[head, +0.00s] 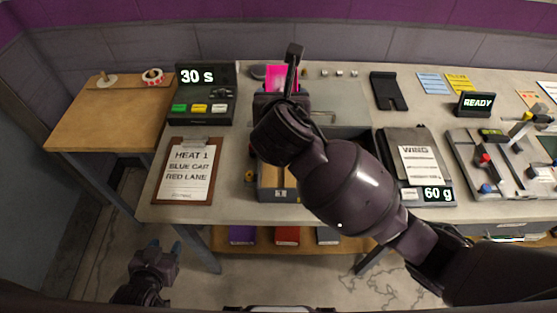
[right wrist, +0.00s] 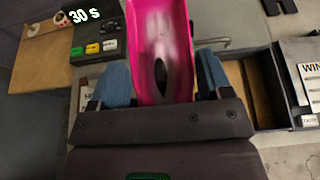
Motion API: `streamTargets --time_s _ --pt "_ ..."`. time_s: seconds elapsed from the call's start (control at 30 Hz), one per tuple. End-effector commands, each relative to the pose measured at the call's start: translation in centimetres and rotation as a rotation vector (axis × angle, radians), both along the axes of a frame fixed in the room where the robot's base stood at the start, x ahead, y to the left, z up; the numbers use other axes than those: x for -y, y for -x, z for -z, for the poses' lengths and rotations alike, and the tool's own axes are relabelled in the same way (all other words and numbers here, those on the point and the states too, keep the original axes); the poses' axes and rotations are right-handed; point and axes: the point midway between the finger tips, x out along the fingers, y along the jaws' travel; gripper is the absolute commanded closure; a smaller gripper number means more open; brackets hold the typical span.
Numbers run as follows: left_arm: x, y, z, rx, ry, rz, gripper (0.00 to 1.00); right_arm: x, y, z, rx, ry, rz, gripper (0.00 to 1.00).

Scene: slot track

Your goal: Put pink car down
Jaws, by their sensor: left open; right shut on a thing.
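The pink car (head: 276,74) shows partly behind my right gripper in the head view, over the back of the table. In the right wrist view the pink car (right wrist: 155,35) rises between two blue fingertips. My right gripper (right wrist: 163,78) is shut on it. The arm hides most of the car in the head view, and I cannot tell whether its far end touches anything. My left gripper (head: 165,252) is open and empty, low at the left, off the table's front.
A timer box (head: 205,97) reading "30 s" stands left of the car. A clipboard (head: 188,172) lies in front of it. An open tray (head: 278,195) sits below my right arm. A scale (head: 430,193) reading "60 g" and a black stand (head: 388,91) are to the right.

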Motion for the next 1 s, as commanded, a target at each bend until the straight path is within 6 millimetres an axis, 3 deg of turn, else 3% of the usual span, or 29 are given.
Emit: streamTargets --time_s 0.53,1.0 --pt "0.2 -0.3 0.5 0.011 0.003 0.001 0.52 0.0 0.1 11.8 -0.003 0.003 -0.001 0.61" --pt "0.2 -0.5 0.8 0.015 0.003 0.001 0.52 0.0 0.1 16.0 -0.003 0.001 -0.003 0.61"
